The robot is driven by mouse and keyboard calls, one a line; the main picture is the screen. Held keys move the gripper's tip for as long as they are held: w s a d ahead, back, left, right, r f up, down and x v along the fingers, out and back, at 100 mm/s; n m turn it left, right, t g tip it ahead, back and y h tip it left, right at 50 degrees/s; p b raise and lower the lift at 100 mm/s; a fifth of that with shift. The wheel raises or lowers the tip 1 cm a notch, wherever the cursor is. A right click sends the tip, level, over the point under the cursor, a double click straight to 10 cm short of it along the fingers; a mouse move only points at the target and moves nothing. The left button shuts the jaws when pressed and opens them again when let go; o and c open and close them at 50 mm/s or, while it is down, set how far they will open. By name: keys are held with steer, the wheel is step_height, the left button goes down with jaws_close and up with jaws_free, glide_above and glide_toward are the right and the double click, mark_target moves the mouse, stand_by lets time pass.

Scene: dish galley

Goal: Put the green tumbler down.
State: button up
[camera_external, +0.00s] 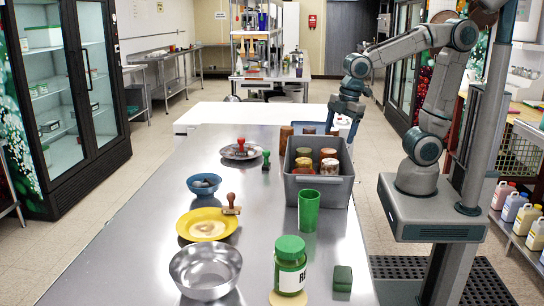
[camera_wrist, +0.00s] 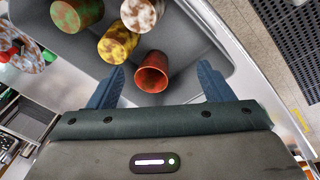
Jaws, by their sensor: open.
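The green tumbler (camera_external: 308,210) stands upright on the steel counter (camera_external: 150,230), in front of the grey bin (camera_external: 325,190) and apart from it. Nothing holds it. My gripper (camera_external: 343,122) is open above the far right part of the bin, well behind the green tumbler. In the wrist view my gripper (camera_wrist: 160,88) has its fingers spread, with a rust-red cup (camera_wrist: 152,72) in the bin seen between them. I cannot tell how far below the fingers that cup is. The green tumbler is not clearly visible in the wrist view.
The bin holds several mottled cups, including a yellow one (camera_wrist: 118,46). A green-lidded jar (camera_external: 290,265), a green block (camera_external: 342,278), a steel bowl (camera_external: 205,270), a yellow dish (camera_external: 195,228) and a blue bowl (camera_external: 203,186) stand around the tumbler. The counter's front left is clear.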

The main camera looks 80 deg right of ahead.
steer(key=s+d+f+m, duration=0.2)
steer(key=s+d+m, duration=0.3)
steer(key=m, duration=0.4)
steer(key=shift+s+d+t, duration=0.2)
steer(key=shift+s+t, duration=0.2)
steer(key=shift+s, duration=0.4)
